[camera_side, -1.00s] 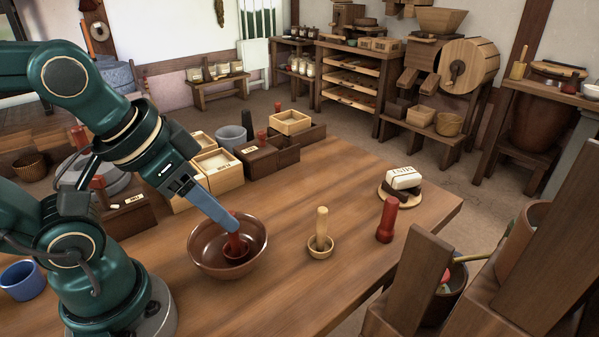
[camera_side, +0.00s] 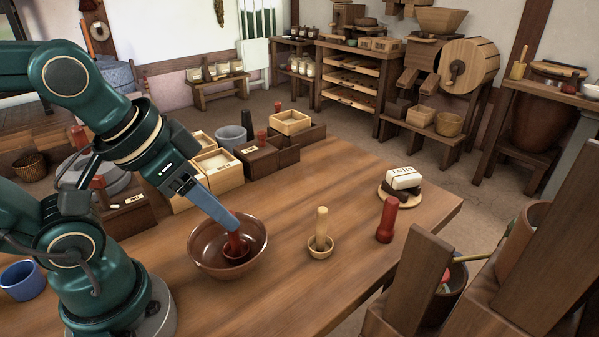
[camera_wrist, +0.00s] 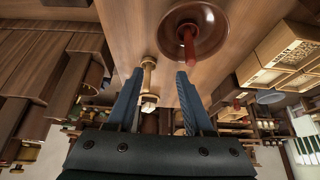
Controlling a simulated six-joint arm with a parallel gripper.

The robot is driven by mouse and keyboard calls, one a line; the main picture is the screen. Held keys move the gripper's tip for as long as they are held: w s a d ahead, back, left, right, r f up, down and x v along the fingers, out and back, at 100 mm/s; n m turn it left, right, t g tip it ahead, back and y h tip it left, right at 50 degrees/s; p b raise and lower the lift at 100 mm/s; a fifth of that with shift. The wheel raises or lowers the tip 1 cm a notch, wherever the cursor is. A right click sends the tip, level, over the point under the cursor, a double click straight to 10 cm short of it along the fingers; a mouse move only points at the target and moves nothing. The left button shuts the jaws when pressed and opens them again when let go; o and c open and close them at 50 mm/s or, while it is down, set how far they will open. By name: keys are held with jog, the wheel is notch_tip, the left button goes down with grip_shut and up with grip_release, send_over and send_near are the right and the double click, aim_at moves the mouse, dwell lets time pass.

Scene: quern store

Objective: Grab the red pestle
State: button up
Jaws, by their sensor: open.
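A red pestle (camera_side: 235,244) stands in a brown bowl (camera_side: 200,257) on the wooden table. In the wrist view the red pestle (camera_wrist: 189,46) leans inside the bowl (camera_wrist: 219,30), just beyond the right fingertip. A second red pestle (camera_side: 387,219) stands on the table to the right. My gripper (camera_side: 231,223) is open over the bowl, its blue fingers overlapping the top of the pestle in the side view. In the wrist view my gripper (camera_wrist: 160,75) has nothing clearly held between its fingers. Whether it touches the pestle, I cannot tell.
A pale wooden pestle (camera_side: 321,225) stands in a small wooden cup (camera_side: 320,249) right of the bowl. A labelled white block on a dark base (camera_side: 404,178) sits at the back right. Boxes (camera_side: 217,171) line the back left. The table's front middle is clear.

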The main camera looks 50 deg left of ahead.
jog(key=shift+o, duration=1.2)
jog(key=w+d+r+t+h, duration=0.1)
jog(key=w+d+r+t, duration=0.1)
jog(key=w+r+t, duration=0.7)
jog(key=n+t+y, duration=0.1)
jog(key=n+y, duration=0.1)
send_over(388, 206)
jog(key=a, duration=0.3)
notch_tip(388, 206, down, 6)
jog(key=d+f, duration=0.1)
jog(key=f, duration=0.3)
jog(key=d+f+m+g, duration=0.1)
jog(key=f, duration=0.3)
jog(key=d+f+g, duration=0.1)
jog(key=f, duration=0.3)
jog(key=shift+s+f+m+h, duration=0.15)
jog(key=shift+f+m+h, duration=0.15)
jog(key=shift+x, duration=2.45)
